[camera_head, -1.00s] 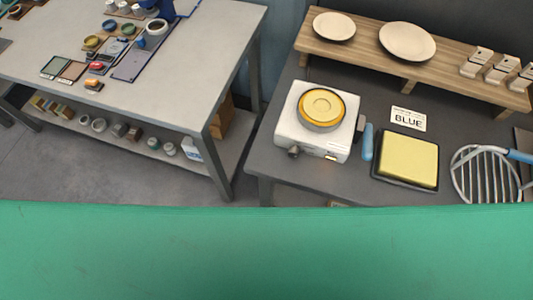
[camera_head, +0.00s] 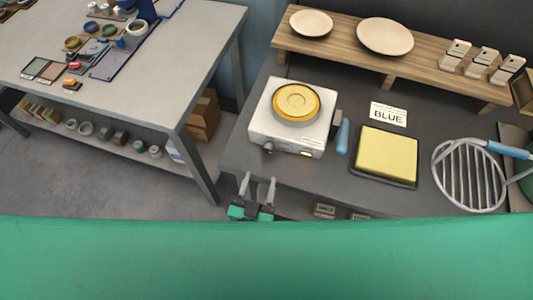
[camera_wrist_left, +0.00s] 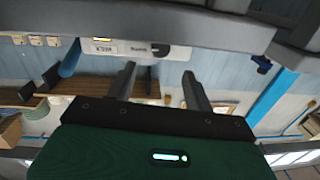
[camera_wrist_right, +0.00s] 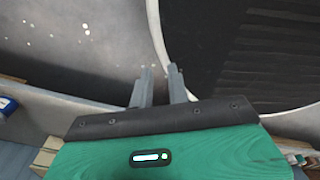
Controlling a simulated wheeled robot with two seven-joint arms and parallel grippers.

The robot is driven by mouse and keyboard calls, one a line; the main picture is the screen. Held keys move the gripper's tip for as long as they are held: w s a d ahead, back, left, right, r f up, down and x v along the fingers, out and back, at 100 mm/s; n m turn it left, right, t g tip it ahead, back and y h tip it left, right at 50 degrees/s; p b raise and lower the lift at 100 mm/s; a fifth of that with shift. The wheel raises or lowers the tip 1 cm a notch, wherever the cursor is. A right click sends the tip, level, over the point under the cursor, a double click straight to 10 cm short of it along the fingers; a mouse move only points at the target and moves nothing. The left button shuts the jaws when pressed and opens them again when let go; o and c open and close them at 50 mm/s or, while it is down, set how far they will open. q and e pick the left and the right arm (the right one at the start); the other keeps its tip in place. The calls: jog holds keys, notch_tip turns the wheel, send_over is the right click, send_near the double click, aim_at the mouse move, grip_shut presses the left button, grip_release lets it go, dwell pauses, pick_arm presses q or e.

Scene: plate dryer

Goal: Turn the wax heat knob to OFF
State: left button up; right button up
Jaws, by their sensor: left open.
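The white wax heater (camera_head: 287,133) stands on the dark table with a round yellow wax pot (camera_head: 297,102) on top. Its small dark heat knob (camera_head: 268,148) is on the front face at the left, and a small lit lamp (camera_head: 306,154) glows at the right. In the left wrist view the dark knob (camera_wrist_left: 161,50) lies beyond the fingers, beside printed labels too small to read surely. My left gripper (camera_head: 258,183) is open and empty, below and in front of the knob, not touching it. My right gripper (camera_wrist_right: 160,69) shows only in its wrist view, fingers apart and empty.
A blue handle (camera_head: 342,136) is right of the heater. A wooden shelf (camera_head: 350,54) with plates stands behind. A second table (camera_head: 185,60) is left.

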aim_at(268, 152)
pick_arm(q)
jog(key=p+x, duration=0.1)
jog(key=x, duration=0.6)
jog(key=shift+w, duration=0.1)
jog(key=shift+w+d, duration=0.1)
jog(key=shift+w, duration=0.55)
jog(key=c, duration=1)
jog(key=shift+o, duration=0.2)
pick_arm(e)
jog(key=shift+s+r, duration=0.1)
jog(key=shift+r, duration=0.8)
